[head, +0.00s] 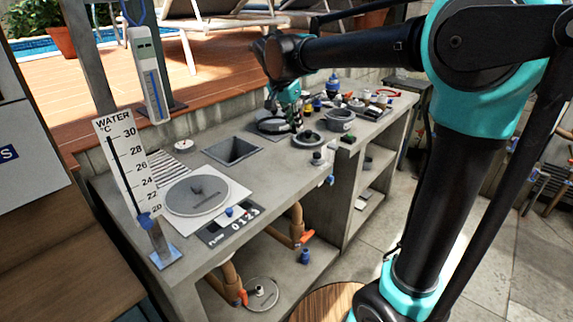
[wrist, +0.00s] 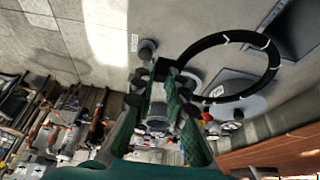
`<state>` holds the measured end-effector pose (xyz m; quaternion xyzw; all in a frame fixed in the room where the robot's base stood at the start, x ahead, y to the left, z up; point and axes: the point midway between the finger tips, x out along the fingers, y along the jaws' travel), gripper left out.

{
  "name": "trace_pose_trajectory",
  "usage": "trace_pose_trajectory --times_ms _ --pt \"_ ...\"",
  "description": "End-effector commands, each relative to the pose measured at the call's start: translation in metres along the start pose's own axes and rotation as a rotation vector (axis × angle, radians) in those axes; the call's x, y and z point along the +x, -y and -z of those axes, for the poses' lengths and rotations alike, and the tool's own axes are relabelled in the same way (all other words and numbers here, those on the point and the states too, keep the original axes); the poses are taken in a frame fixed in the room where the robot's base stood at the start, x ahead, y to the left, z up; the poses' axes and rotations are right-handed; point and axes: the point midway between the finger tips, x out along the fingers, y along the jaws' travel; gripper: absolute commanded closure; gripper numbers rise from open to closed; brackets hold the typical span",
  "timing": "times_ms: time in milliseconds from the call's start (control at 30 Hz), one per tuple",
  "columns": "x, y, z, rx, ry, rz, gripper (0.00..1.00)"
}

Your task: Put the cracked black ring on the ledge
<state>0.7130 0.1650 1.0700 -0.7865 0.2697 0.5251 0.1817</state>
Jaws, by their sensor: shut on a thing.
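The cracked black ring (wrist: 245,36) is a thin black hoop with pale crack marks, seen large in the wrist view. My gripper (wrist: 168,78) is shut on the near side of its rim, and the rest of the hoop sticks out to the right. In the head view my gripper (head: 288,104) is above the middle of the concrete counter (head: 275,172), with the ring partly hidden beneath it. I cannot tell whether the ring touches anything below. I cannot tell for certain which edge is the ledge.
A dark round lid (head: 308,138), a grey bowl (head: 341,119) and several small parts crowd the right. The wooden deck (head: 200,85) lies behind.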

Motion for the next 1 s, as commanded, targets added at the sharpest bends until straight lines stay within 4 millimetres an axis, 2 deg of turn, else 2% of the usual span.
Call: trace_pose_trajectory --times_ms 200,400,633,833,1000 --pt "0.051 0.0 -0.021 0.0 0.0 0.0 1.0" --pt "0.087 0.0 -0.036 0.0 0.0 0.0 1.0" --pt "0.104 0.0 -0.043 -0.001 0.0 0.0 1.0" --pt "0.129 0.0 -0.053 -0.001 0.0 0.0 1.0" --pt "0.135 0.0 -0.056 -0.001 0.0 0.0 1.0"
